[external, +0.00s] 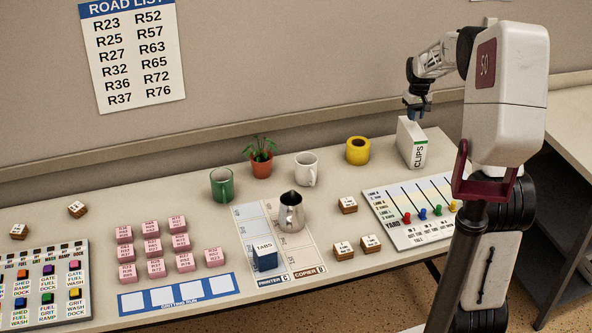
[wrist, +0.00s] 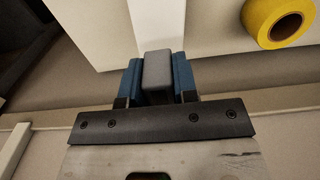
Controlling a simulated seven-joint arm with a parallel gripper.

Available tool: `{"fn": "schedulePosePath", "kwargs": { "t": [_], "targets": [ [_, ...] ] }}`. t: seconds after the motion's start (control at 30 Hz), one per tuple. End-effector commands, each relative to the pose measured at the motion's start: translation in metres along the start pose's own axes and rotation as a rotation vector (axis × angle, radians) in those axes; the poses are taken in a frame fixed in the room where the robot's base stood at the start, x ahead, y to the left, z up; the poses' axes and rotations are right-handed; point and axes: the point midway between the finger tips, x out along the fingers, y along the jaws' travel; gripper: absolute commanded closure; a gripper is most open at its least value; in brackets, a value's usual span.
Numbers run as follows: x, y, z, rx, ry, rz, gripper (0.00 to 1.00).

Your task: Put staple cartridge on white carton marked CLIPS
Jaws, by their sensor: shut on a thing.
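My gripper (external: 417,108) is above the white carton marked CLIPS (external: 417,154), which stands upright at the back right of the table. In the wrist view, the blue fingers of my gripper (wrist: 157,80) are shut on a small grey block, the staple cartridge (wrist: 157,68). A pale strip, which looks like the white carton (wrist: 157,22), shows just beyond the cartridge. The cartridge cannot be made out clearly in the external view. I cannot tell whether it touches the carton's top.
A yellow tape roll (external: 357,151) stands left of the carton, also in the wrist view (wrist: 277,18). The YARD board (external: 408,233) lies in front. A white mug (external: 306,169), potted plant (external: 261,163) and steel jug (external: 291,214) stand farther left. The wall is close behind.

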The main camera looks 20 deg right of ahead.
Motion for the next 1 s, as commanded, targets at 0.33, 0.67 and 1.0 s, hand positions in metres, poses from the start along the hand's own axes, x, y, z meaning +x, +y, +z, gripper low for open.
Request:
{"fn": "schedulePosePath", "kwargs": {
  "t": [0.33, 0.67, 1.0],
  "targets": [
    [0.0, 0.001, -0.003, 0.0, 0.001, 0.0, 0.96],
    [0.019, 0.001, -0.003, 0.0, -0.001, 0.0, 0.96],
    [0.035, 0.001, -0.003, 0.0, 0.001, 0.0, 0.96]
  ]
}}
